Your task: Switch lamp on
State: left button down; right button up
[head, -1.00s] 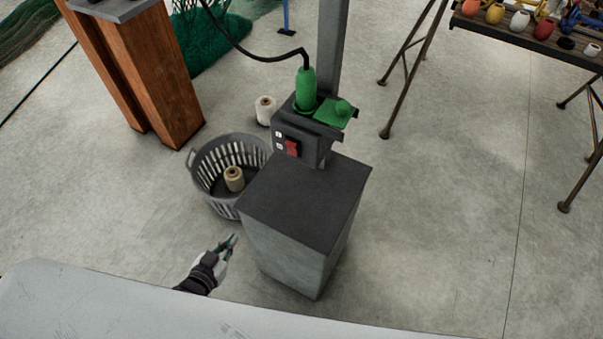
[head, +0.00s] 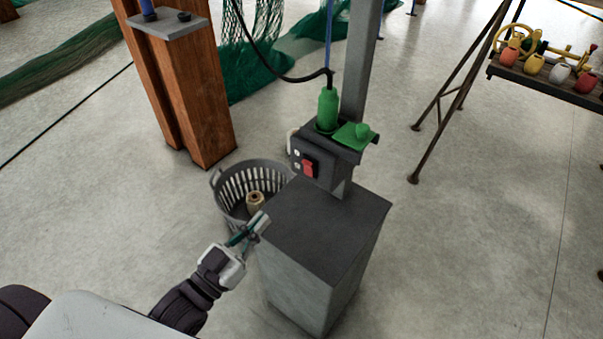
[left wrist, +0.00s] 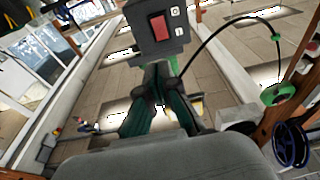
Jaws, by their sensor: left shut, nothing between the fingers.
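The red rocker switch (head: 309,169) sits on the front of a dark grey switch box (head: 325,160) on a post above a grey block. Two small white marks are beside it. The switch also shows at the top of the left wrist view (left wrist: 159,28). I cannot tell which way it is tipped. No lamp can be made out. My left gripper (head: 258,222) is shut and empty, in front of the block's left edge, below and left of the switch and apart from it. In the left wrist view its fingers (left wrist: 160,78) point toward the box. My right gripper is not in view.
The grey block (head: 325,225) stands under the box. A green plug (head: 327,108) with a black cable and an open green cover (head: 354,135) are on top. A grey basket (head: 232,190) holds a spool (head: 255,201). A wooden post (head: 190,100) stands behind.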

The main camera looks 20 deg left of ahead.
aim_at(309, 165)
pick_arm(q)
jog(key=p+x, duration=0.2)
jog(key=x, duration=1.1)
jog(key=shift+w+d, duration=0.15)
jog(key=shift+w, duration=0.2)
jog(key=shift+p, duration=0.3)
jog(key=shift+w+r+p, duration=0.15)
jog(key=shift+r+p, duration=0.25)
jog(key=shift+p, duration=0.4)
jog(key=shift+f+g, duration=0.25)
jog(key=shift+g, duration=0.05)
